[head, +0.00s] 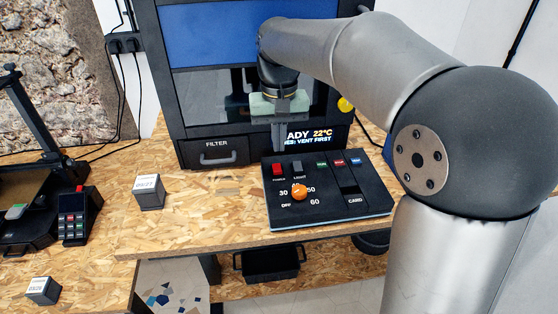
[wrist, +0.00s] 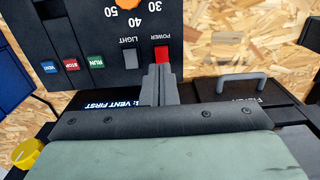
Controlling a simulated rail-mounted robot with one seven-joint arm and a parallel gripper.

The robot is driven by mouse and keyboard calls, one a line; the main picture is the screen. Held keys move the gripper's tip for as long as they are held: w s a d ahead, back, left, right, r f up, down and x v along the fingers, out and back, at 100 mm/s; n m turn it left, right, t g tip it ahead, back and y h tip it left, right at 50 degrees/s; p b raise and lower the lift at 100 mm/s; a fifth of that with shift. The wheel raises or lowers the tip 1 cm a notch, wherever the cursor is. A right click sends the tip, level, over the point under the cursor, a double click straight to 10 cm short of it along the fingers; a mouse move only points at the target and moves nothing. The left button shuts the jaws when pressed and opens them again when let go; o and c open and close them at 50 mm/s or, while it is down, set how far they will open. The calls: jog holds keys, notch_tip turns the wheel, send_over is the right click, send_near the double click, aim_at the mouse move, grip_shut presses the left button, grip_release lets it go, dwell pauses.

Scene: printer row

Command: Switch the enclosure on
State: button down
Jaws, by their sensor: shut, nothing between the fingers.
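The enclosure (head: 190,100) is a dark cabinet with a blue upper front. Its lit display (head: 315,135) shows "22°C" and "VENT FIRST", partly hidden by my gripper. In front lies a black control panel (head: 335,212). Its red POWER switch (head: 278,169) is at the upper left, beside the grey LIGHT switch (head: 297,167). My gripper (head: 279,148) is shut and empty, pointing down just behind the POWER switch. In the wrist view, its fingertips (wrist: 160,72) appear right by the red POWER switch (wrist: 162,55). I cannot tell whether they touch it.
The panel also has an orange dial (head: 299,192), green RUN (head: 321,164), red STOP (head: 338,162) and blue VENT (head: 354,160) buttons. A FILTER drawer (head: 216,153) is left of it. A small labelled cube (head: 149,192) stands on the bench (head: 200,230). Another printer (head: 35,215) stands at far left.

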aim_at(279, 172)
notch_tip(279, 172, down, 6)
jog(key=shift+f+p, duration=0.25)
jog(key=shift+p, duration=0.15)
